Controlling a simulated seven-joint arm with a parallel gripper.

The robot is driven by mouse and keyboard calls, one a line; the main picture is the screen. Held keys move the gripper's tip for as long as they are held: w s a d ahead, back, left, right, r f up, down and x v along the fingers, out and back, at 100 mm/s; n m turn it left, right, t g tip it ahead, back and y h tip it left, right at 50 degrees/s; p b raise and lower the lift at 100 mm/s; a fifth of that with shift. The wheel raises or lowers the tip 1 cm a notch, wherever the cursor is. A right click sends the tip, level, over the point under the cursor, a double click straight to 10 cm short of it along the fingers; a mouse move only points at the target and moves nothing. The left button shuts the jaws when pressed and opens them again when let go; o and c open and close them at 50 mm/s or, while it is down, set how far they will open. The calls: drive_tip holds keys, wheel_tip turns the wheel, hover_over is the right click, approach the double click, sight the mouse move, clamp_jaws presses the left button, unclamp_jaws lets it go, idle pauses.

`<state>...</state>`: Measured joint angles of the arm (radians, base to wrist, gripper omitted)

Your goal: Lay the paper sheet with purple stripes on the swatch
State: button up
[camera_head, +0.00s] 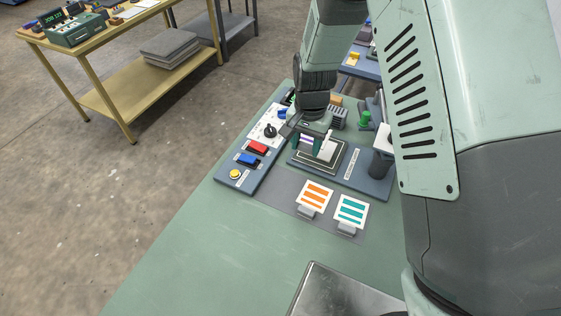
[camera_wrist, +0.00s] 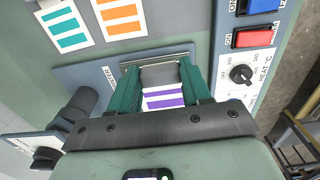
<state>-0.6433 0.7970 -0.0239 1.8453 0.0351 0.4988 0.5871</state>
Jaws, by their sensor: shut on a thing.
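The purple-striped paper sheet (camera_wrist: 165,98) shows between my gripper's green fingers in the wrist view, with a grey block (camera_wrist: 160,76) at its edge. My gripper (camera_wrist: 160,82) is shut on that grey block. In the head view my gripper (camera_head: 316,143) is over the press bed, and only a little of the sheet (camera_head: 307,138) shows. Below is a dark square plate with a pale border (camera_head: 300,158), probably the swatch area; the swatch itself is mostly hidden. I cannot tell whether the sheet touches it.
An orange-striped sheet (camera_head: 315,196) and a teal-striped sheet (camera_head: 351,211) lie in front of the press. A control panel with a red switch (camera_head: 257,148), blue switch (camera_head: 248,160), yellow button (camera_head: 235,174) and dial (camera_head: 270,130) is at left. A dark cylinder (camera_head: 381,163) stands at right.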

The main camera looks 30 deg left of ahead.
drive_tip(key=w, duration=0.1)
drive_tip(key=w+d, duration=0.1)
drive_tip(key=shift+w+d, duration=0.3)
drive_tip(key=shift+w, duration=0.05)
drive_tip(key=shift+w+d+f, duration=0.1)
drive_tip(key=shift+w, duration=0.05)
drive_tip(key=shift+f, duration=1.85)
drive_tip(key=shift+f, duration=0.15)
drive_tip(key=shift+f, duration=0.7)
drive_tip(key=shift+f, duration=0.75)
idle(0.4)
drive_tip(key=o, duration=1.5)
